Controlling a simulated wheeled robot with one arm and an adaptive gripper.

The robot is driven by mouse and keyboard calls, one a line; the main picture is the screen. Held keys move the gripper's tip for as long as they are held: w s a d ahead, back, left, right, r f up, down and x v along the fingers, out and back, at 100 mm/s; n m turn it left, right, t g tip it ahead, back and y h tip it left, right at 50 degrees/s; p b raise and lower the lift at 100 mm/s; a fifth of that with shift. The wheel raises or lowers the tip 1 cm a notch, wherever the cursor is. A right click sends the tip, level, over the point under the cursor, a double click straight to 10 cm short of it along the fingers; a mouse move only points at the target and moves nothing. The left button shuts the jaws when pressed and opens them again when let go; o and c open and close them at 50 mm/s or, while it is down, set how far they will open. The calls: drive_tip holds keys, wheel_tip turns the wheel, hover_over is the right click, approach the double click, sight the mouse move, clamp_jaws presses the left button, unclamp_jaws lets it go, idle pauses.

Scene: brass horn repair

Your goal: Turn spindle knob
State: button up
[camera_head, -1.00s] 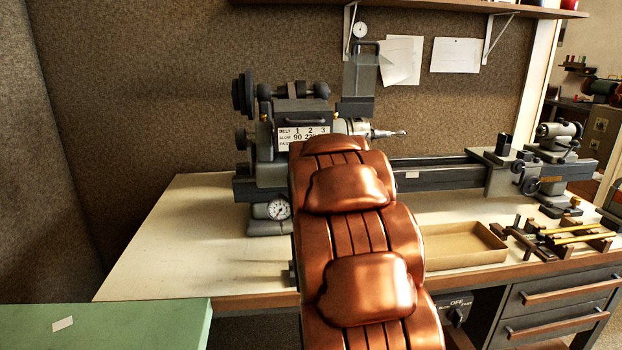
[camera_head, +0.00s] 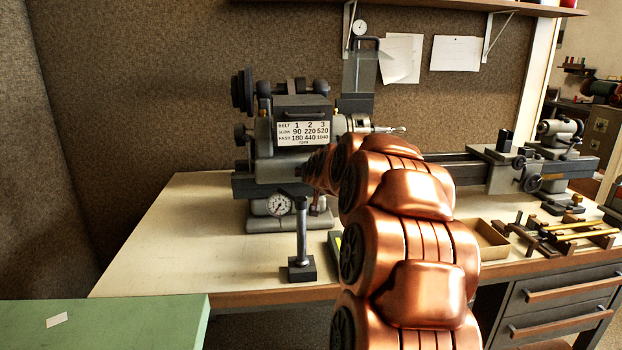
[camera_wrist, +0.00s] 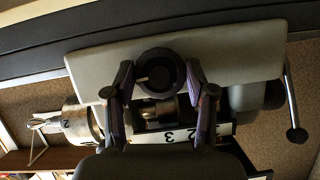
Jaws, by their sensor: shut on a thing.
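The spindle knob (camera_wrist: 155,68), dark and round with a short pale mark on its face, sits on a grey panel (camera_wrist: 225,60) of the lathe in the wrist view. My gripper (camera_wrist: 160,82) is shut on it, with one finger on each side. In the head view my copper-coloured arm reaches to the front of the lathe headstock (camera_head: 262,140). The knob and the fingers are hidden behind the arm there.
A lever with a black ball end (camera_wrist: 297,135) stands close beside the panel. A post on a dark base (camera_head: 302,268) stands left of my arm. A cardboard tray (camera_head: 490,240) and tools lie right. The bench's left part is clear.

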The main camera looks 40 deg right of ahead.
drive_tip(key=shift+m, duration=0.3)
drive_tip(key=o, duration=1.2)
drive_tip(key=shift+c, duration=0.2)
drive_tip(key=shift+s, duration=0.1)
drive_tip(key=v, duration=1.2)
drive_tip(key=shift+d, duration=0.15)
